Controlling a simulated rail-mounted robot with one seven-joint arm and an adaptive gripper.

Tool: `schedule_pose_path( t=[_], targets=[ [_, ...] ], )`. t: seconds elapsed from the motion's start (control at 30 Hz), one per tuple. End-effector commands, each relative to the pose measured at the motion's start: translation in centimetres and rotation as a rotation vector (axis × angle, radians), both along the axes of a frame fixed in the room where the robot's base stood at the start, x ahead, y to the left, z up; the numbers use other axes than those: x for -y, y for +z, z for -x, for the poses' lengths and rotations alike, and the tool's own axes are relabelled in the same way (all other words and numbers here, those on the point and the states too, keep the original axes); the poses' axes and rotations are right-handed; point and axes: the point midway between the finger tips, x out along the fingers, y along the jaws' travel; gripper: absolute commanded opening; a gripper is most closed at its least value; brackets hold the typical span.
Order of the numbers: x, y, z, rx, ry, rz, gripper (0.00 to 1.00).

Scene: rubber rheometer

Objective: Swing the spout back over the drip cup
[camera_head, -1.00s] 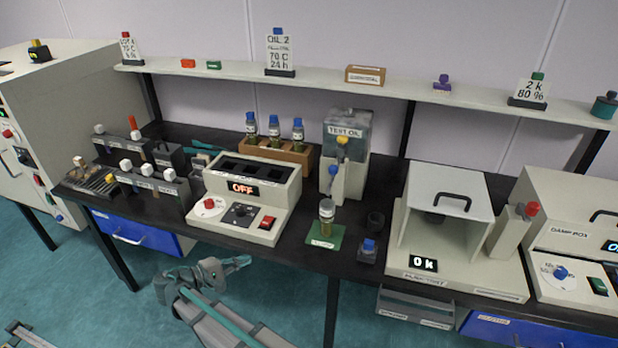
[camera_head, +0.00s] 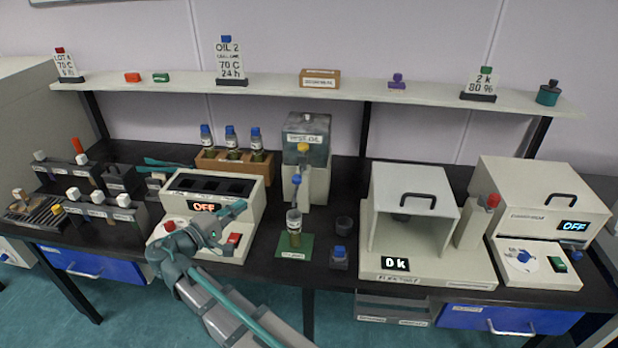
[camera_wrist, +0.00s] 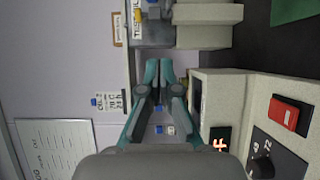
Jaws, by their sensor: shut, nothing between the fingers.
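The test oil dispenser (camera_head: 306,128) stands at the middle back of the bench, with a yellow knob on its front. Its spout with a blue knob (camera_head: 296,182) points forward, above a glass jar (camera_head: 293,222) on a green mat (camera_head: 294,246). A small dark cup (camera_head: 343,225), which looks like the drip cup, stands to the right of the mat. My gripper (camera_head: 241,208) is shut and empty, in front of the heating block, left of the spout and apart from it. In the wrist view, my shut fingers (camera_wrist: 158,66) point towards the dispenser (camera_wrist: 152,25).
The heating block (camera_head: 255,190), with a lit display, is close behind my gripper. A rack of blue-capped bottles (camera_head: 233,163) stands behind it. A blue-capped bottle (camera_head: 339,257) is in front of the dark cup. A hooded tester (camera_head: 414,215) stands to the right.

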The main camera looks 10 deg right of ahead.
Motion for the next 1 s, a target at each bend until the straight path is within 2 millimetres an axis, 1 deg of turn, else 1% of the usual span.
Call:
schedule_pose_path(
  t=[0.03, 0.13, 0.57, 0.77, 1.0],
  targets=[
    [0.0, 0.7, 0.2, 0.012, 0.011, -0.002, 0.00],
    [0.0, 1.2, 0.2, 0.024, 0.020, -0.006, 0.00],
    [0.2, 1.2, -0.1, 0.025, 0.020, -0.005, 0.00],
    [1.8, 1.4, -1.4, 0.024, 0.018, -0.006, 0.00],
    [5.3, 1.5, -4.3, 0.023, 0.016, -0.005, 0.00]
  ],
)
